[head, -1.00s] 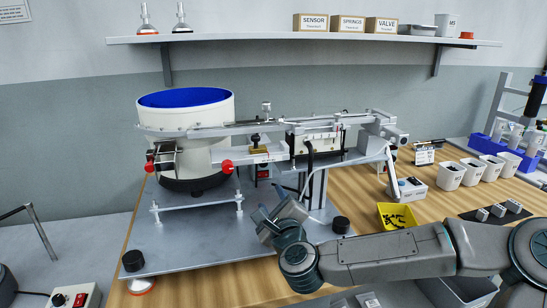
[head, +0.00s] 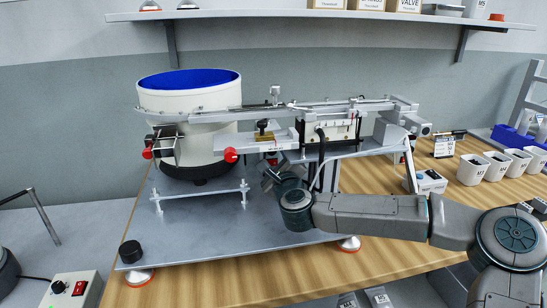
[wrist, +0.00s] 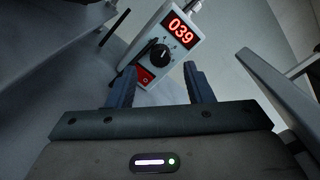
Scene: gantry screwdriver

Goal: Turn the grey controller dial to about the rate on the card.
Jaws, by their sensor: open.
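In the wrist view the controller (wrist: 172,45) is a pale box with a lit red display (wrist: 181,32) that reads 039. Its dark dial (wrist: 159,54) has a light pointer mark and printed marks around it. A red switch (wrist: 145,76) sits below the dial. My gripper (wrist: 157,78) is open and empty. Its two fingers point toward the controller, with the dial between and beyond the tips, apparently apart from them. In the head view my gripper (head: 271,178) is under the feeder track, and my arm hides much of that area. I cannot make out a rate card for certain.
The white bowl feeder (head: 190,125) and its track (head: 290,108) stand over a grey plate (head: 215,235). A bracket leg (head: 244,192) is left of my gripper. Another box with a red switch (head: 72,290) is at lower left. White bins (head: 472,170) stand at right.

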